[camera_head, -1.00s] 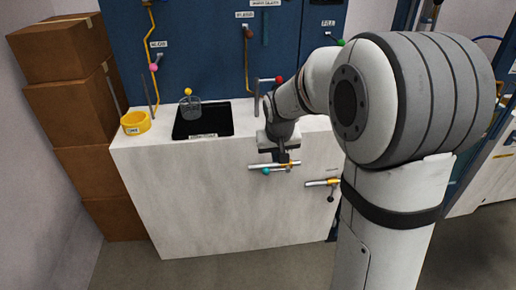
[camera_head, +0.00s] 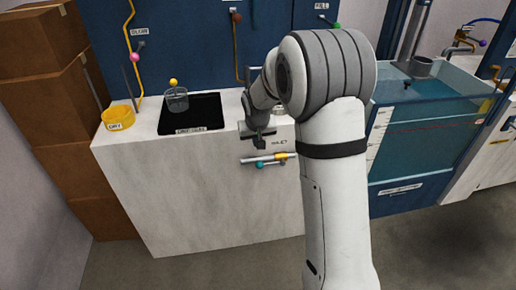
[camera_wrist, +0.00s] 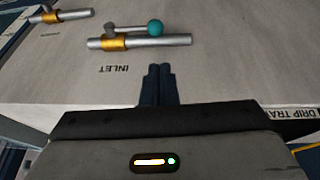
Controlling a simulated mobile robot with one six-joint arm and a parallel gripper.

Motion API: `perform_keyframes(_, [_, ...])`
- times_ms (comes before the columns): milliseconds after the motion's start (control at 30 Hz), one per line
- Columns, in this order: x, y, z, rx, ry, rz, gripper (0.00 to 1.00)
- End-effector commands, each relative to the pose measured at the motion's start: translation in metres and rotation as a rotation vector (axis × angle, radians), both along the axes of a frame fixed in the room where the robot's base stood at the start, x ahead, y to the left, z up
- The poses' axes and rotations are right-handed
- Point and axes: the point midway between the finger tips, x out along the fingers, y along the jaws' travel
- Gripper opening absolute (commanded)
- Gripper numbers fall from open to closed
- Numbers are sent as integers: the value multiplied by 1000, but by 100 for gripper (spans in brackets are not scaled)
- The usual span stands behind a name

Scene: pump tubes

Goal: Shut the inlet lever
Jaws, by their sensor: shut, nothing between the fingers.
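The inlet valve is a grey pipe with a brass body (camera_head: 281,157) on the front of the white counter. Its lever ends in a teal knob (camera_head: 260,165). In the wrist view the lever, with its teal knob (camera_wrist: 155,27), lies roughly along the pipe (camera_wrist: 165,41), on the side of the pipe away from my gripper. The INLET label (camera_wrist: 114,69) is between the pipe and the counter's top edge. My gripper (camera_wrist: 160,70) is shut and empty, apart from the pipe and lever. In the head view my gripper (camera_head: 259,144) is just above the pipe.
A second brass valve (camera_wrist: 45,16) shows at the wrist view's upper left; my arm hides it in the head view. A black drip tray (camera_head: 208,112) with a beaker (camera_head: 177,100) and a yellow container (camera_head: 118,118) are on the counter (camera_head: 180,190). A water tank (camera_head: 425,135) stands right.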

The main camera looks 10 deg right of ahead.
Motion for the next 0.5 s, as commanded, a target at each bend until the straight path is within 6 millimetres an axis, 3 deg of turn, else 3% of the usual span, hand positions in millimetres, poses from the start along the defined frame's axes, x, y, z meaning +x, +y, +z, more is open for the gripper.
perform_keyframes(500, [34,-9,-97,-1,3,-1,0])
